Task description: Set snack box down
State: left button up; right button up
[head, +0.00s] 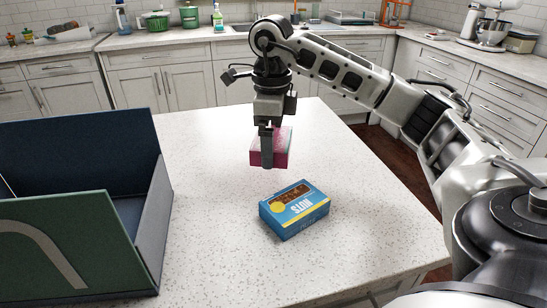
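My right gripper (266,158) comes in from the right and points down over the middle of the white countertop (353,200). It is shut on a pink snack box (282,148), whose top looks paler and greenish. The finger covers part of the box's left side. The pink box is just behind the blue snack box; I cannot tell whether it touches the counter. The blue snack box (293,209), with a yellow spot and brown picture on its top, lies flat on the counter. My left gripper is out of view.
A large open box (140,200), dark blue with a green front panel, stands at the left of the counter. The counter is clear right of the blue snack box. Cabinets, a sink and a stand mixer (487,25) line the back.

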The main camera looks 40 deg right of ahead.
jog(key=shift+w+d+f, duration=0.25)
jog(key=shift+d+f, duration=0.15)
jog(key=shift+f, duration=0.15)
jog(key=f, duration=0.3)
jog(key=shift+w+d+f, duration=0.1)
jog(key=shift+w+d, duration=0.1)
jog(key=shift+d, duration=0.15)
jog(key=shift+f, duration=0.35)
jog(key=shift+f, duration=0.1)
jog(key=o, duration=0.6)
jog(key=shift+o, duration=0.2)
notch_tip(320, 180, up, 12)
jog(key=shift+r+p, duration=0.15)
jog(key=shift+p, duration=0.95)
